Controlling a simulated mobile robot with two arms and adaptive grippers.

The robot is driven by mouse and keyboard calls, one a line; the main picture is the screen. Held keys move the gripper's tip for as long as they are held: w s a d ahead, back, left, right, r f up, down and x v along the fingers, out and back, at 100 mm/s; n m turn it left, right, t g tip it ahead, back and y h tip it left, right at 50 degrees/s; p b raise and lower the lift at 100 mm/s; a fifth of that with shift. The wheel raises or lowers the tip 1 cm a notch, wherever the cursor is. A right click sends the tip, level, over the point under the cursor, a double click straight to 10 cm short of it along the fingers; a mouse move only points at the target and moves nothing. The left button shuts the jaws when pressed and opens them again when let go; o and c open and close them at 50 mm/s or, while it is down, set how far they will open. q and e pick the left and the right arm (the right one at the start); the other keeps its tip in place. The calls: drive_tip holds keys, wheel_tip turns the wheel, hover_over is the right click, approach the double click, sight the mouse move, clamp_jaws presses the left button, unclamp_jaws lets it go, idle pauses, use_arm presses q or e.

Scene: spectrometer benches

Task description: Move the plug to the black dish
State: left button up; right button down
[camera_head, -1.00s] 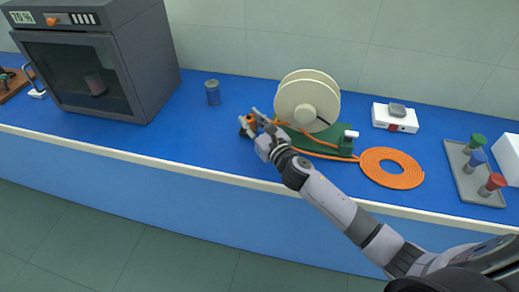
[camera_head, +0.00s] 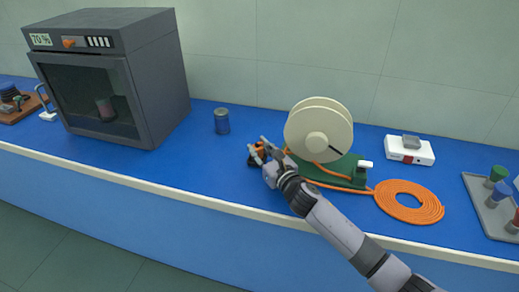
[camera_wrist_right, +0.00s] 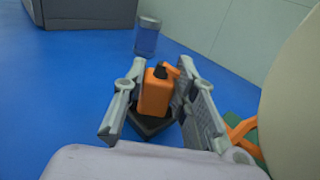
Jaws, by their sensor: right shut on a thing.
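The orange plug (camera_wrist_right: 156,95), with a black top, sits upright between the fingers of my right gripper (camera_wrist_right: 155,100), which is shut on it. It also shows in the head view (camera_head: 260,149), partly hidden by the right gripper (camera_head: 265,148). The black dish (camera_wrist_right: 148,125) is a dark, square-looking shape directly under the plug in the wrist view. Its dark edge shows in the head view (camera_head: 252,161). The plug is over or in the dish; I cannot tell if it touches the bottom. My left gripper is not in view.
A cream reel (camera_head: 318,130) on a green base and an orange cable coil (camera_head: 409,202) stand right of the gripper. A blue jar (camera_head: 221,121) and a dark oven (camera_head: 115,75) are left. A white device (camera_head: 409,150) and grey tray (camera_head: 480,205) are at right.

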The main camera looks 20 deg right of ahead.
drive_tip(key=shift+s+f, duration=0.2)
drive_tip(key=shift+f, duration=0.45)
idle(0.5)
drive_tip(key=shift+r+p, duration=0.2)
drive_tip(key=shift+p, duration=0.1)
idle(0.4)
drive_tip(key=shift+w+d+r+p, duration=0.1)
drive_tip(key=shift+w+r+p, duration=0.05)
drive_tip(key=shift+r+p, duration=0.25)
drive_tip(key=shift+r, duration=0.5)
drive_tip(key=shift+r, duration=0.1)
